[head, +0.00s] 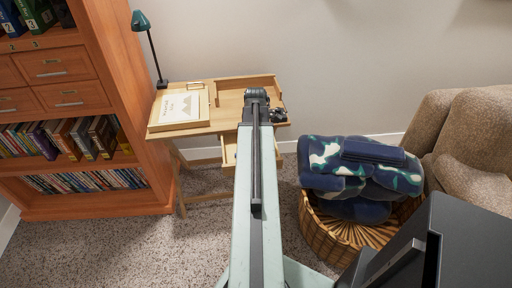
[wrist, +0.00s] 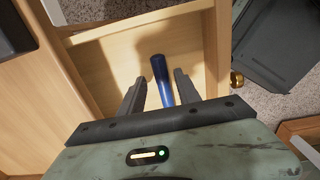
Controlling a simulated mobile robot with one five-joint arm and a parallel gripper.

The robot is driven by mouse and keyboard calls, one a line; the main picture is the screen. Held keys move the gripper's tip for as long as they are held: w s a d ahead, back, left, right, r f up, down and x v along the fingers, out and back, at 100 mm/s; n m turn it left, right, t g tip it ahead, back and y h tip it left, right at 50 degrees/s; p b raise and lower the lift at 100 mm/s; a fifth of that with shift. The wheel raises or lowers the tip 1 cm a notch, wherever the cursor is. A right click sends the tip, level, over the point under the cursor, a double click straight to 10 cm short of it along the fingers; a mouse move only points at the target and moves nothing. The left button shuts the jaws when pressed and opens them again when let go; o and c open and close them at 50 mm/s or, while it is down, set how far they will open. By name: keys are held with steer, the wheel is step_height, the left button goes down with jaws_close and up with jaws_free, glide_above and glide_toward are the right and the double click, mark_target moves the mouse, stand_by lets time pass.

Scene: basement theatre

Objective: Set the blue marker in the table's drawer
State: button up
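The blue marker (wrist: 161,76) shows in the wrist view between the two fingers of my gripper (wrist: 160,82). The fingers stand apart, with a gap beside the marker, so my gripper looks open. The marker is over or on the pale wooden floor of the open drawer (wrist: 112,62); its near end is hidden behind my gripper's body. I cannot tell for sure if it touches the floor. A brass knob (wrist: 237,79) is on the drawer's front. In the head view the table (head: 229,101) stands against the wall, its drawer (head: 229,150) pulled out and partly hidden by my arm.
A framed picture (head: 181,107) and a teal lamp (head: 150,45) are on the table's left side. A tall bookcase (head: 135,75) stands to the left.

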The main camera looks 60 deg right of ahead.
step_height(320, 180, up, 12)
steer(key=p, duration=1.2)
steer(key=shift+r, duration=0.25)
steer(key=shift+f, duration=0.1)
steer(key=w+a+m, duration=0.3)
steer(key=w+a, duration=1.5)
steer(key=a, duration=0.3)
steer(key=w+a+m, duration=0.2)
steer(key=a, duration=1.3)
steer(key=w+a+m, duration=0.2)
steer(key=w+a, duration=0.1)
steer(key=a, duration=1.1)
steer(key=shift+w+a+m, duration=0.3)
steer(key=shift+a+m, duration=0.05)
steer(key=shift+m, duration=0.05)
